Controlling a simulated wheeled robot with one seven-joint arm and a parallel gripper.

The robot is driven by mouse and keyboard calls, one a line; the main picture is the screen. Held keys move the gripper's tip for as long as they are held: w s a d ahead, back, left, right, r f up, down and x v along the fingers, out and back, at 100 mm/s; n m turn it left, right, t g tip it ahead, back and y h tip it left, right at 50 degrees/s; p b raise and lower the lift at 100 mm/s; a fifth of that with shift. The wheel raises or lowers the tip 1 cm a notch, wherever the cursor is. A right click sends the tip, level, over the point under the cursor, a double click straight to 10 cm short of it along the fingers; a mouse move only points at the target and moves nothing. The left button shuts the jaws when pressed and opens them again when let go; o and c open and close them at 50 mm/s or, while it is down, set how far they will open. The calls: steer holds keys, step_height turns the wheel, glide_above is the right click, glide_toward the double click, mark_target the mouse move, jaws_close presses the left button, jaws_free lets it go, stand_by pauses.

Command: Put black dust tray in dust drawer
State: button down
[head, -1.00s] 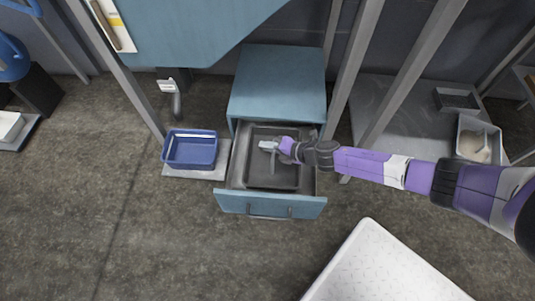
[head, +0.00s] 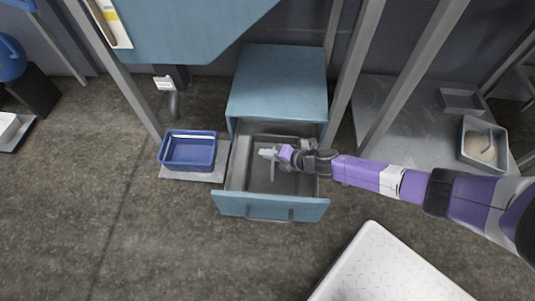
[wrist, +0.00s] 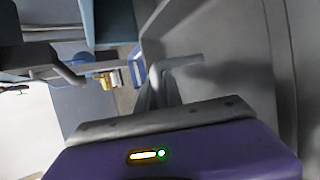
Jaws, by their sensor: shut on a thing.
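The blue dust drawer (head: 232,203) is pulled open below a blue cabinet in the head view. The black dust tray (head: 258,178) is inside the drawer, within its walls. Whether it rests fully on the drawer floor I cannot tell. My gripper (head: 268,153) reaches in from the right and is shut on the tray; the exact grip point is unclear. In the wrist view my fingers (wrist: 172,75) show at the centre, with a large grey surface close on the right.
A blue bin (head: 189,150) stands on a flat plate just left of the drawer. Metal posts (head: 345,75) rise behind my arm. A white textured platform (head: 385,270) is at the front right. Two small trays sit on the metal plate at right. Floor at front left is clear.

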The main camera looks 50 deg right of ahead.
steer(key=c, duration=1.5)
jaws_free()
steer(key=shift+f, duration=0.1)
steer(key=shift+r+p, duration=0.8)
steer(key=shift+p, duration=0.05)
steer(key=p+v, duration=0.4)
steer(key=v, duration=0.7)
steer(key=shift+s+p, duration=0.4)
steer(key=shift+d, duration=0.15)
